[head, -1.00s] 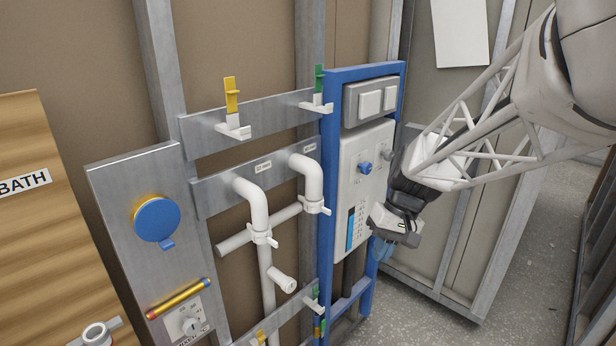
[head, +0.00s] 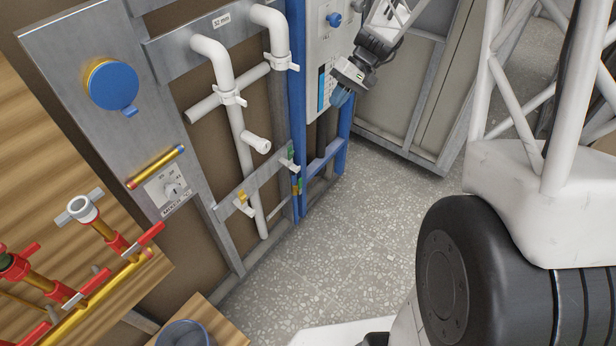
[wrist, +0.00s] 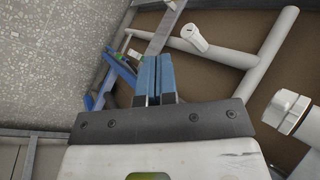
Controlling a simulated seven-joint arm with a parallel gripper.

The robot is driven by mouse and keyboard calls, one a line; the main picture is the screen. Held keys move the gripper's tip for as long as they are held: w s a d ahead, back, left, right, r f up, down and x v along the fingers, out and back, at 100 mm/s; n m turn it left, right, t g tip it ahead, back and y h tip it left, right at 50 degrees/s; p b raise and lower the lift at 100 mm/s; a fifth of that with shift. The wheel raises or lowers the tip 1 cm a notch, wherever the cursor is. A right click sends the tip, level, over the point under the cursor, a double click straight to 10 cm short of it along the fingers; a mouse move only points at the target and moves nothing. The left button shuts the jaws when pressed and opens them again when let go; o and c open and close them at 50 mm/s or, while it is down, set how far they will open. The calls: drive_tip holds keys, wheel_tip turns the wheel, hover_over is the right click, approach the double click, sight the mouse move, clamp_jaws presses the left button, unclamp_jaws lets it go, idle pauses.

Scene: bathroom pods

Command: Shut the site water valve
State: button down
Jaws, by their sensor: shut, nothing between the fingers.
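Brass pipework (head: 90,297) with several red levers, one of them a red lever (head: 150,234), is at the lower left in the head view. Which valve is the site water valve I cannot tell. My gripper (head: 341,98) is at the upper middle, by the lower part of the white panel in the blue frame, well to the right of the red levers. Its blue fingers (wrist: 158,75) are together and empty in the wrist view. The red levers do not show in the wrist view.
White pipes (head: 225,85) stand out from the wall between my gripper and the brass pipework. A blue round cover (head: 113,86) and a dial (head: 171,189) are on a metal plate. A blue bucket (head: 185,334) stands at the bottom. The speckled floor (head: 330,230) is open.

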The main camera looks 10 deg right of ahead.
drive_tip(key=w+d+f+y, duration=0.25)
drive_tip(key=w+f, duration=0.55)
drive_tip(key=f, duration=0.4)
drive_tip(key=w+d+f+y, duration=0.1)
drive_tip(key=w+f+y, duration=0.2)
drive_tip(key=w+f, duration=0.65)
drive_tip(key=d+f+t+y, duration=0.1)
drive_tip(key=d+f+y, duration=0.1)
drive_tip(key=f, duration=1.3)
drive_tip(key=w+d+f+m+t+y, duration=0.1)
drive_tip(key=f+t+y, duration=0.1)
drive_tip(key=f, duration=1.4)
drive_tip(key=shift+d+t+y, duration=0.3)
drive_tip(key=shift+d+y, duration=0.1)
drive_tip(key=shift+y, duration=0.25)
drive_tip(key=shift+a, duration=0.15)
approach(300, 187)
drive_tip(key=w+a+r, duration=0.2)
drive_tip(key=w+a, duration=0.2)
drive_tip(key=w, duration=0.1)
drive_tip(key=s+a, duration=0.2)
drive_tip(key=shift+s+a, duration=0.1)
drive_tip(key=shift+s, duration=0.25)
